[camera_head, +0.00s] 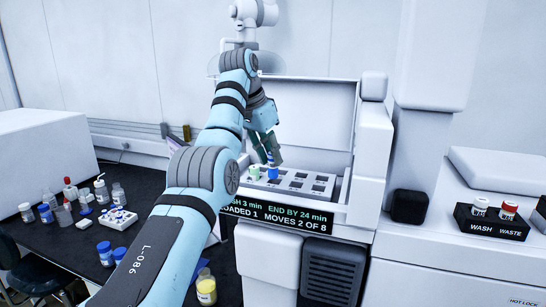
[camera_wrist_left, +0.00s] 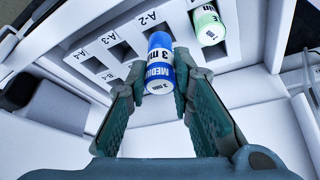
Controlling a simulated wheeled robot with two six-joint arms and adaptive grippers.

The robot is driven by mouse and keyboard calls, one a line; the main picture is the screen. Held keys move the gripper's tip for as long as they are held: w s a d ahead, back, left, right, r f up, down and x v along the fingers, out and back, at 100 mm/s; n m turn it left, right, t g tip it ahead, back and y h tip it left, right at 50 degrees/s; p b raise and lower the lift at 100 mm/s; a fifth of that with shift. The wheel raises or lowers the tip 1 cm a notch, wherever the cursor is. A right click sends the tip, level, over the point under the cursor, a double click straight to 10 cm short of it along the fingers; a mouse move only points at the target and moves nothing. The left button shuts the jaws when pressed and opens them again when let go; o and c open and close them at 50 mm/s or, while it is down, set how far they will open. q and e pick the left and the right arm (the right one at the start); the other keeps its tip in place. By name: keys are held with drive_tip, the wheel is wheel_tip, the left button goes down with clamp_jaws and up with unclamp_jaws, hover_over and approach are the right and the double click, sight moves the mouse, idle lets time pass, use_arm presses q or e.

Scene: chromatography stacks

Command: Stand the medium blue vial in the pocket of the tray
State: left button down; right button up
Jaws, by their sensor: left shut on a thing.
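The white tray (camera_head: 291,191) has rows of dark pockets, labelled A-2, A-3 and others in the left wrist view (camera_wrist_left: 128,48). The vial is over the tray's left part; I cannot tell whether its base is inside a pocket. My right gripper is not in view.
A green-topped vial (camera_head: 254,172) stands in the tray just left of the blue one. The machine's raised walls flank the tray, with a display (camera_head: 285,217) in front. Bottles and a white rack (camera_head: 118,219) stand on the dark bench at left.

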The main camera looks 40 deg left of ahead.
use_arm(q)
drive_tip(key=shift+s, duration=0.2)
drive_tip(key=shift+b, duration=0.4)
drive_tip(key=shift+w, duration=0.1)
drive_tip(key=shift+w+p, duration=0.1)
drive_tip(key=shift+p, duration=0.35)
drive_tip(key=shift+w+f, duration=0.1)
drive_tip(key=shift+w, duration=0.05)
drive_tip(key=shift+f, duration=0.15)
